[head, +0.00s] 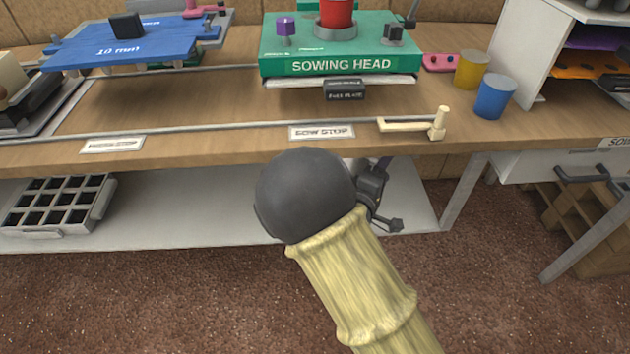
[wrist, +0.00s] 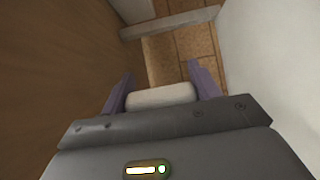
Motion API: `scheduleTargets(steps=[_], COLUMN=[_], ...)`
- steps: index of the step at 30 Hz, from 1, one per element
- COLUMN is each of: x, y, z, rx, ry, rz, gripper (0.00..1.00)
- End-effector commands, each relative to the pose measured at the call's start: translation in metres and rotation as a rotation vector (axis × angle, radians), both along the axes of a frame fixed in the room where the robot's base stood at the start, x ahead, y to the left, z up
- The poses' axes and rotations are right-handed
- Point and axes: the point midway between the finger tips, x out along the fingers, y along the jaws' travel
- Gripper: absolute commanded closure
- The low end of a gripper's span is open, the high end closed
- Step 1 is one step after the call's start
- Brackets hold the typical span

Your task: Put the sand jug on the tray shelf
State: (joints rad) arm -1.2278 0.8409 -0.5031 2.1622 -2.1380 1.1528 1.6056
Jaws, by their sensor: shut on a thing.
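My gripper (wrist: 160,68) has two purple fingers in the wrist view, shut on a whitish, rounded thing between them. Only its near part shows, so I cannot make out a whole sand jug (wrist: 162,96). In the head view my arm hides most of the gripper and whatever it holds. No other jug stands out in the head view. A pale lower shelf (head: 200,212) runs under the wooden bench, with a grey tray of dark cells (head: 58,204) at its left end. I cannot tell which surface is the tray shelf.
The bench top bears a green sowing head (head: 340,45), a blue board (head: 130,42), a cream lever (head: 425,125), and yellow (head: 471,69) and blue (head: 495,96) cups. A white cabinet stands right. The lower shelf's middle is clear. Wrist view: brown surface left, pale wall right, close by.

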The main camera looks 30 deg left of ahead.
Motion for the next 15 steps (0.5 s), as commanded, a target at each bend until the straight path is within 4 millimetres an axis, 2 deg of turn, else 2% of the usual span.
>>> scheduleTargets(steps=[5,12,15], x=[0.000,0.001,0.001], y=[-0.001,-0.002,-0.002], z=[-0.017,-0.059,-0.064], rx=[-0.003,-0.003,0.000], ry=[0.000,-0.001,-0.001], rz=[-0.002,-0.003,-0.004], gripper=[0.61,0.61,0.61])
